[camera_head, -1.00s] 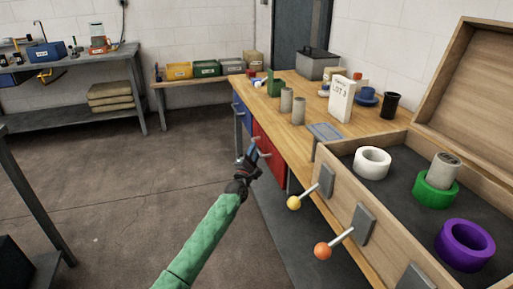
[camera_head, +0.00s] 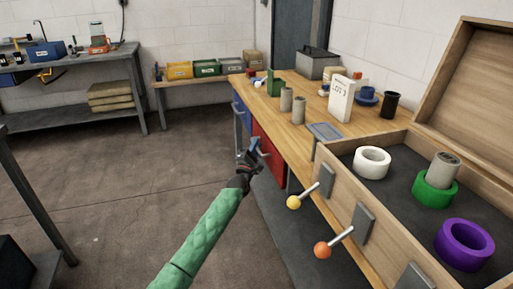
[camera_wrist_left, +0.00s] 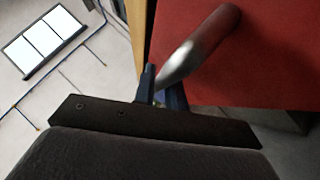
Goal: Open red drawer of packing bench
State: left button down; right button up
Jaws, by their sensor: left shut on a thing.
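The packing bench (camera_head: 300,118) has a wooden top and runs along the right side. Its red drawer (camera_head: 271,154) is on the front, to the right of a blue drawer (camera_head: 240,114). My left gripper (camera_head: 255,146) is at the red drawer's handle. In the left wrist view the red drawer front (camera_wrist_left: 255,60) fills the right side, and its curved metal handle (camera_wrist_left: 195,48) runs between the fingers (camera_wrist_left: 162,90). The fingers are shut on the handle. The drawer looks closed or nearly so. My right gripper is not in view.
A wooden case (camera_head: 400,235) with white, green and purple tape rolls stands at the right. Levers with yellow (camera_head: 293,202) and orange (camera_head: 322,250) knobs stick out from its front. The floor (camera_head: 120,200) left of the bench is open.

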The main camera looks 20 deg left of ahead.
pick_arm(q)
jog(key=s+a+b, duration=0.2)
jog(key=s+a, duration=0.4)
jog(key=a, duration=0.3)
jog(key=s+a+b, duration=0.2)
jog(key=s+a, duration=0.4)
jog(key=a, duration=0.3)
jog(key=shift+s+a, duration=0.3)
jog(key=c, duration=1.7)
grip_release()
jog(key=shift+s+f, duration=0.1)
jog(key=b+v, duration=0.1)
jog(key=v, duration=0.6)
jog(key=shift+s+f, duration=0.1)
jog(key=shift+s, duration=0.2)
